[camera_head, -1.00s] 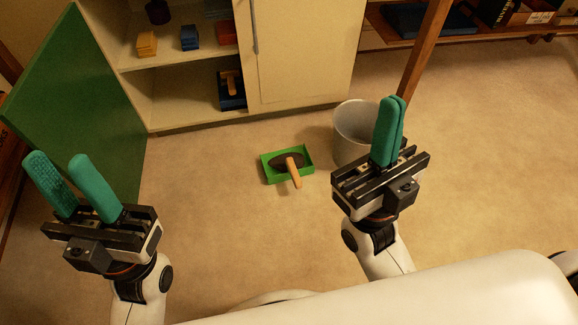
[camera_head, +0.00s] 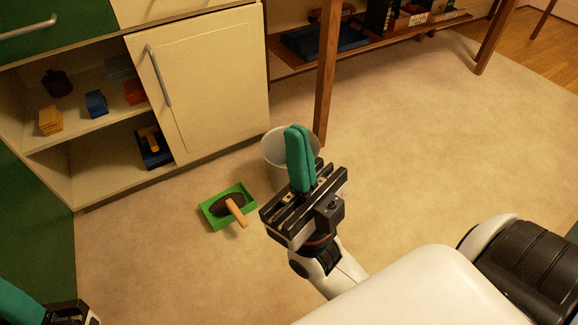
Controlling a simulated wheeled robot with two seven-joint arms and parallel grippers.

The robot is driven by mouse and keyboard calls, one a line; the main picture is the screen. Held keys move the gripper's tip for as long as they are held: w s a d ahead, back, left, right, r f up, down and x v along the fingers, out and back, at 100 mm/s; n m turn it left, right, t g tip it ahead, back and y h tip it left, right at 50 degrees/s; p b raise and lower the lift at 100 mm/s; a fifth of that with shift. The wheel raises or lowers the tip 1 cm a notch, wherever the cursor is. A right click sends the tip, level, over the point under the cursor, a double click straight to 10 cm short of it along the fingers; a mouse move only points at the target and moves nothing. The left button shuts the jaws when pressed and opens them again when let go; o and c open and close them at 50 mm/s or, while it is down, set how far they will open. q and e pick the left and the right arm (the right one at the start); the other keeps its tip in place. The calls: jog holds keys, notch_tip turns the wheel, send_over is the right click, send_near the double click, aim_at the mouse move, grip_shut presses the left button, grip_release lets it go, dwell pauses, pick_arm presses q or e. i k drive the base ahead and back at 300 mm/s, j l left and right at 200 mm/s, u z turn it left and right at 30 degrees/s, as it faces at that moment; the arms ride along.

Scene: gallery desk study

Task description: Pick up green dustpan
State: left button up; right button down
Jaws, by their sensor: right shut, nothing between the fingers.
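The green dustpan (camera_head: 209,215) lies on the carpet in front of the cabinet, left of my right gripper. A dark brush with an orange-tan wooden handle (camera_head: 237,212) rests in it, the handle sticking out over the front rim. My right gripper (camera_head: 299,132) is shut and empty, its teal fingers together, held to the right of the dustpan and overlapping the bin in view. My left gripper (camera_head: 14,303) shows only partly at the bottom left corner; one teal finger is visible and the rest is cut off.
A cream cabinet (camera_head: 205,90) has open shelves with coloured blocks and a blue dustpan-like item (camera_head: 154,150) on the lower shelf. A wooden table leg (camera_head: 326,80) stands behind the bin. The carpet at right is clear.

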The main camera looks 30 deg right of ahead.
aim_at(232, 205)
jog(key=i+l, duration=0.1)
jog(key=i, duration=0.9)
jog(key=l+z, duration=0.05)
